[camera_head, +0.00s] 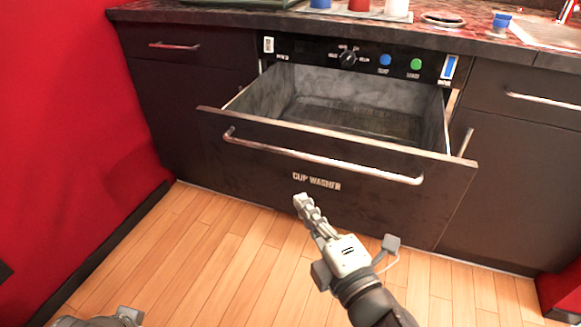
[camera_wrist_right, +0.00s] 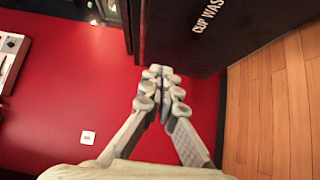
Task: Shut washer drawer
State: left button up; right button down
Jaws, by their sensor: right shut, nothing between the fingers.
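The washer drawer (camera_head: 235,135) is a dark front lettered "CUP WASHER" with a long metal handle (camera_head: 320,158). It is pulled out, and its grey tub (camera_head: 345,100) shows empty from above. My right gripper (camera_head: 301,203) is shut and empty, just in front of and below the lettering in the head view; I cannot tell whether it touches the front. In the right wrist view its fingertips (camera_wrist_right: 160,72) are together, beside the dark drawer front (camera_wrist_right: 180,40). Part of my left arm (camera_head: 125,315) shows at the bottom left edge; its fingers cannot be made out.
A control panel (camera_head: 340,55) with a knob and blue and green buttons sits above the drawer. Dark cabinets flank it, the right one (camera_head: 515,150) with handles. The counter (camera_head: 200,14) holds cups. The wooden floor (camera_head: 190,250) in front is clear. A red wall (camera_head: 60,120) stands left.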

aim_at(292, 162)
jog(key=x, duration=0.4)
jog(key=d+x, duration=0.1)
jog(key=x, duration=0.3)
jog(key=w+d+x, duration=0.1)
jog(key=x, duration=0.3)
jog(key=shift+d, duration=0.1)
jog(key=shift+w+d, duration=0.1)
jog(key=shift+w, duration=0.25)
pick_arm(q)
jog(key=shift+f, duration=0.75)
jog(key=shift+w+r, duration=0.1)
jog(key=shift+w, duration=0.05)
jog(key=shift+p, duration=0.3)
pick_arm(e)
jog(key=shift+w+d, duration=0.1)
